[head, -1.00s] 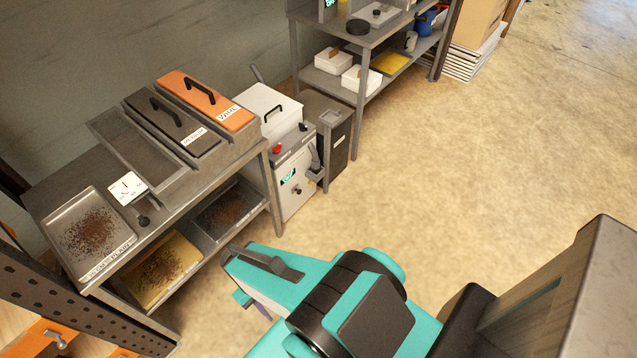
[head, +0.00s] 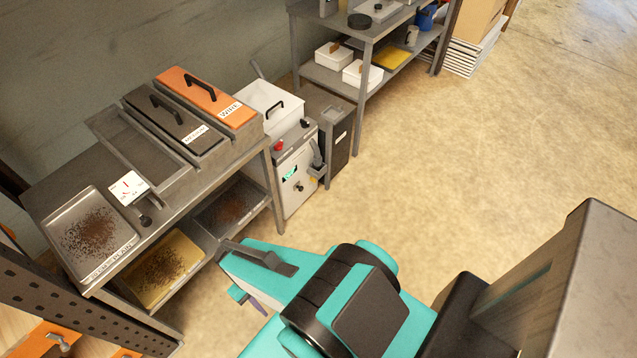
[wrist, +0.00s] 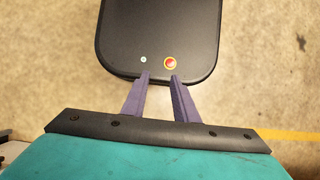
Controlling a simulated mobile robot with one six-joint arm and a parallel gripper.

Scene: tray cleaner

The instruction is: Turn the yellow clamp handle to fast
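I cannot make out a yellow clamp handle in either view. An orange part with a small metal lever (head: 60,341) shows at the lower left edge of the head view; I cannot tell what it is. My gripper (wrist: 160,77) shows in the wrist view as two purple fingers set apart with nothing between them. It points down over a black rounded panel with a red and yellow button; I cannot tell whether they touch. In the head view my teal wrist is at bottom centre, and only a bit of purple finger (head: 258,306) shows.
A steel bench (head: 262,150) at left holds a seed tray (head: 62,203), a dial and lidded bins. A yellow tray (head: 150,297) lies on its lower shelf. A grey machine (head: 293,190) with a red knob stands beside it.

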